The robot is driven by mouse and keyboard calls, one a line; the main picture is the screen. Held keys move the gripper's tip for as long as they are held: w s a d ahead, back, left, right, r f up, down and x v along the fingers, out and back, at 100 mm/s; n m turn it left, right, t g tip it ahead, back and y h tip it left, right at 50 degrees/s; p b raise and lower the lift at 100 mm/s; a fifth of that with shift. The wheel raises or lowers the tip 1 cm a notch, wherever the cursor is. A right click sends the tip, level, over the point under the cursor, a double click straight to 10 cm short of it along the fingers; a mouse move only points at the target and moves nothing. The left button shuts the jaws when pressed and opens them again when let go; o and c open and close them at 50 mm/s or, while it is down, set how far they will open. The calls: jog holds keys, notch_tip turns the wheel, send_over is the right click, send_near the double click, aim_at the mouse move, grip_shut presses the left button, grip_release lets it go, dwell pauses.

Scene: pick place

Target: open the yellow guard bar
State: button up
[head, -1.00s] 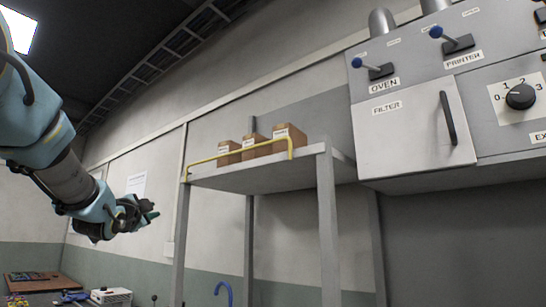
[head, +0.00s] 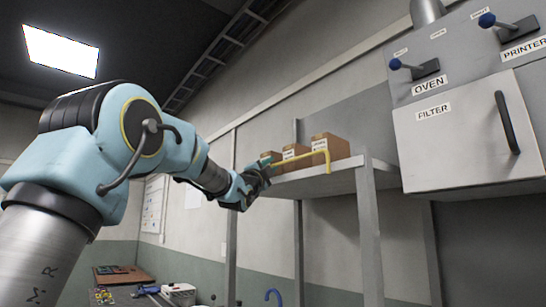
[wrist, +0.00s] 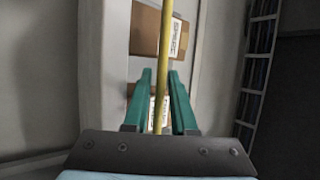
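The yellow guard bar (head: 309,158) runs along the front edge of a raised grey shelf (head: 335,181), with a bent end at the right. My gripper (head: 265,167) is at the left part of the bar in the head view. In the wrist view the bar (wrist: 164,48) runs lengthwise between the two green fingers of my gripper (wrist: 160,75). The fingers stand apart, with a gap showing beside the bar, so the gripper is open around it. The bar's left end is hidden behind my gripper in the head view.
Brown cartons (head: 331,146) stand on the shelf behind the bar; they also show close to the fingers in the wrist view (wrist: 146,30). A grey cabinet with a filter door (head: 455,140) and blue-knobbed levers (head: 414,68) is at the right. A low table (head: 122,276) stands lower left.

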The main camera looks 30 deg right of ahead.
jog(key=shift+x, duration=0.8)
jog(key=shift+c, duration=0.2)
grip_shut()
